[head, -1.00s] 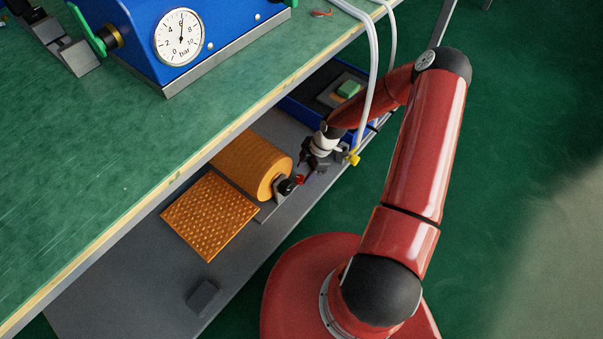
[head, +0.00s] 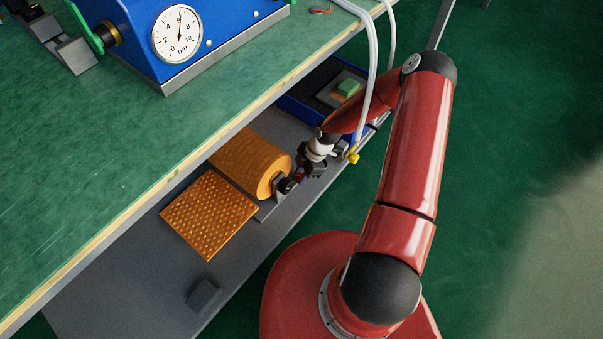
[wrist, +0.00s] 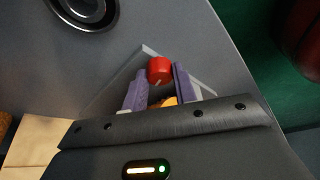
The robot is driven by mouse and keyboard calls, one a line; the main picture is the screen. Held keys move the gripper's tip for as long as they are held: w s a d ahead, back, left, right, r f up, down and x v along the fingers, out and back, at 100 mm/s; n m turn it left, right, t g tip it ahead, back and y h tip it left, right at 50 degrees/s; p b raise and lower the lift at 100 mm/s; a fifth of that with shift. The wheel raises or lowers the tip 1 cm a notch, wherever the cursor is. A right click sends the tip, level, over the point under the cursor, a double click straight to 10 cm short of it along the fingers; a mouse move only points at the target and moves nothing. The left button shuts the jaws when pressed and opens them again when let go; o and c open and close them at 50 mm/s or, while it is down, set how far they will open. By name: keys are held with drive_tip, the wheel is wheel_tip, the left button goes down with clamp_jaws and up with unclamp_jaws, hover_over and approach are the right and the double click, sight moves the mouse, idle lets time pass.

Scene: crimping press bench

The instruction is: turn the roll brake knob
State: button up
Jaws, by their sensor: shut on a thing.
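The roll brake knob is red with a pale mark (wrist: 159,69) and sits at the axle end of the orange roll (head: 247,163). In the wrist view it lies between the two purple finger pads of my gripper (wrist: 158,77), which is shut on it. In the head view my gripper (head: 301,177) is at the right end of the roll, and the knob is mostly hidden by it. The lower part of the fingers is hidden by the dark gripper body in the wrist view.
The roll stands on a grey lower shelf (head: 130,275) under the green bench top (head: 90,165). A dimpled orange sheet (head: 208,213) extends from the roll. A blue bin (head: 297,112), white hoses (head: 371,70) and a yellow fitting (head: 352,157) are close to my arm.

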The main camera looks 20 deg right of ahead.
drive_tip(key=shift+m, duration=0.3)
drive_tip(key=m+t+b, duration=0.1)
drive_tip(key=m, duration=0.1)
drive_tip(key=m+t+b, duration=0.1)
drive_tip(key=m+b, duration=0.1)
drive_tip(key=m, duration=0.1)
drive_tip(key=shift+s+f+m+h, duration=0.1)
drive_tip(key=shift+s+m+h, duration=0.1)
drive_tip(key=shift+m+h, duration=0.15)
drive_tip(key=m+t+b, duration=0.1)
drive_tip(key=m, duration=0.1)
drive_tip(key=m+h+b, duration=0.1)
drive_tip(key=m, duration=0.1)
drive_tip(key=shift+s+a+m+t, duration=0.15)
drive_tip(key=shift+m+t, duration=0.1)
drive_tip(key=shift+t, duration=0.15)
drive_tip(key=shift+b, duration=0.3)
drive_tip(key=o, duration=1)
drive_tip(key=shift+c, duration=0.2)
drive_tip(key=p+v, duration=0.1)
drive_tip(key=v, duration=0.7)
drive_tip(key=shift+a, duration=0.1)
